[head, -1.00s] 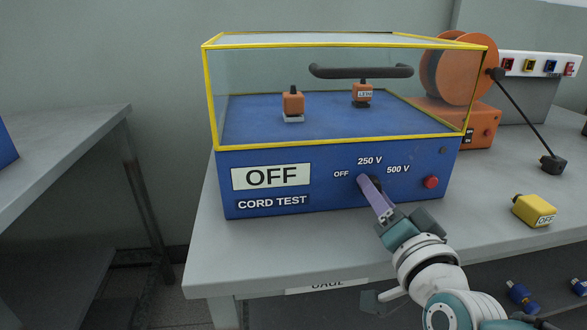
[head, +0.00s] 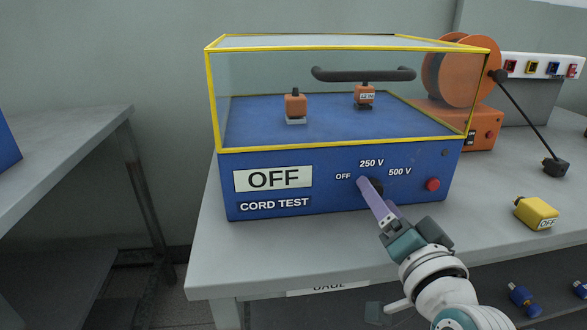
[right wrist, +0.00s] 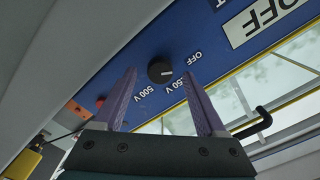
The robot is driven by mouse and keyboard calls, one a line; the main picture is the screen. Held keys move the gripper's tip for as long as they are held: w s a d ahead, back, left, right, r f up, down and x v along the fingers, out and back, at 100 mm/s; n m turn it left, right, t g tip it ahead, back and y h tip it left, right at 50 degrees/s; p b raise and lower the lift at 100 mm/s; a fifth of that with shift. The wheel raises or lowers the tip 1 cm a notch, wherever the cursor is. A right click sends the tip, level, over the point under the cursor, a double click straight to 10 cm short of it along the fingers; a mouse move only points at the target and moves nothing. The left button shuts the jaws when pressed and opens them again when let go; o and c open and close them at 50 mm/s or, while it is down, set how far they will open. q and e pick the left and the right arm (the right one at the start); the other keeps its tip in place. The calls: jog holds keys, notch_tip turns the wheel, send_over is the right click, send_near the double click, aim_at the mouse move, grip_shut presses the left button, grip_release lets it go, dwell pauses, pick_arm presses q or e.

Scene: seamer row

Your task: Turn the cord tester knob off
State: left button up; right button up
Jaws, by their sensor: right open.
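The cord tester (head: 336,200) is a blue box with a yellow-framed clear cover on the bench. Its black knob (head: 377,186) is on the front panel, among the marks OFF, 250 V and 500 V. The display sign (head: 273,178) reads OFF. My right gripper (head: 374,191) is open at the knob, one purple finger partly covering it in the head view. In the right wrist view the knob (right wrist: 160,72) shows between the two fingertips, apart from both. A pale mark on the knob lies toward the OFF and 250 V side; its exact setting is unclear. My left gripper is out of view.
A red button (head: 433,184) is right of the knob. A yellow block marked OFF (head: 537,212) lies on the bench to the right. An orange reel unit (head: 463,75) stands behind. A gap separates this bench from the left one (head: 70,150).

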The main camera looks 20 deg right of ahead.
jog(key=p+v, duration=0.1)
jog(key=v, duration=0.7)
jog(key=shift+s, duration=0.35)
